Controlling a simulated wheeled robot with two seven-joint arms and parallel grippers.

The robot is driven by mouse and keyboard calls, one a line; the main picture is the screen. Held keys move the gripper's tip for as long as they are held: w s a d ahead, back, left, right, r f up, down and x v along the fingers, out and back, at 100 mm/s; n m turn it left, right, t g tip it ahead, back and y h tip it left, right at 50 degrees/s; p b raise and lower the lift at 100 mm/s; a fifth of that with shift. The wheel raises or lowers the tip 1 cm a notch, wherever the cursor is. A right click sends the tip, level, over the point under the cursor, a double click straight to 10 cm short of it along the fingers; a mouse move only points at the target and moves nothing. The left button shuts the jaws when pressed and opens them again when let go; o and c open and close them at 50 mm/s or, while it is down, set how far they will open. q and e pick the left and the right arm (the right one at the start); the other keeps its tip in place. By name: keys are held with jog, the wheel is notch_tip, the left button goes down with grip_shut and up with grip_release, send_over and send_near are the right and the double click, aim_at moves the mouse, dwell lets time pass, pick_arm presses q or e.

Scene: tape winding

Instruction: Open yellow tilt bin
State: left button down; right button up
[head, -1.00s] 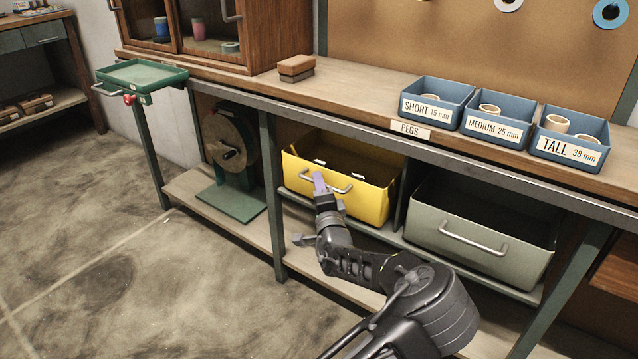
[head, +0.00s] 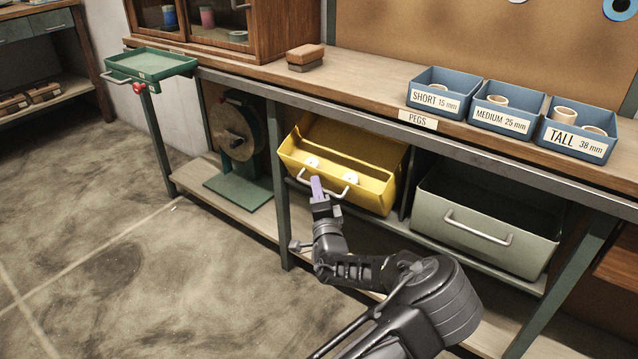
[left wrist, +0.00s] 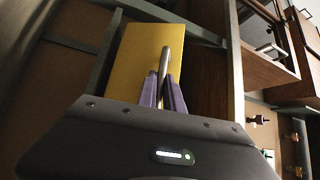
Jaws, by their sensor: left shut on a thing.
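The yellow tilt bin (head: 345,175) hangs under the workbench, its front tipped outward so that white round items (head: 350,177) inside show. Its metal bar handle (head: 304,181) runs along the front. My left gripper (head: 317,188) is at the handle's middle, with purple fingers shut on it. In the left wrist view the handle (left wrist: 164,66) stands between the two purple fingers (left wrist: 164,92), with the yellow front (left wrist: 142,50) behind. The fingers hide part of the handle. My right gripper is not in view.
A grey-green bin (head: 488,225) with its own handle sits to the right. A reel on a green stand (head: 238,135) is to the left. The bench top (head: 375,75) is above, carrying blue peg boxes (head: 440,90). Open floor (head: 130,250) lies to the left.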

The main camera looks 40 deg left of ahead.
pick_arm(q)
jog(key=shift+s+d+f, duration=0.1)
jog(key=shift+s+f, duration=0.2)
jog(key=shift+f, duration=0.25)
jog(key=c, duration=1.5)
grip_release()
jog(key=p+v, duration=0.2)
jog(key=v, duration=0.5)
jog(key=shift+s+d, duration=0.25)
